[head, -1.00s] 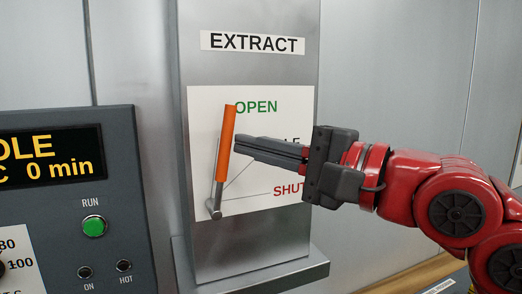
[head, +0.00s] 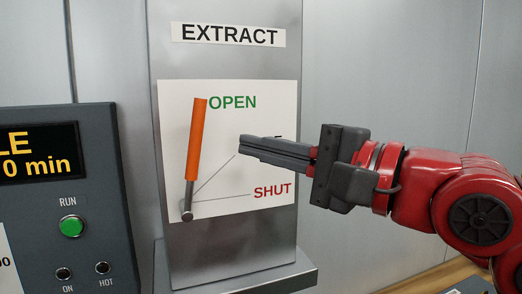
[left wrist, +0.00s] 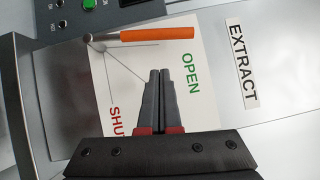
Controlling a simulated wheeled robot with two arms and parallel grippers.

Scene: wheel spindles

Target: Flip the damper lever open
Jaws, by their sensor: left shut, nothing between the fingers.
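The damper lever has an orange handle (head: 197,140) on a grey rod with a pivot at its lower end. It stands nearly upright, its tip beside the green OPEN label (head: 232,102) and well away from the red SHUT label (head: 272,191). My left gripper (head: 243,143) is shut and empty, to the right of the handle with a clear gap between them. In the left wrist view the shut fingers (left wrist: 160,76) point toward the white plate, apart from the orange handle (left wrist: 158,34). My right gripper is not in view.
The white plate (head: 228,205) is on a metal column under an EXTRACT sign (head: 227,34). A ledge (head: 290,272) juts out below. A dark control panel (head: 100,190) with a green RUN button (head: 72,226) stands at the left.

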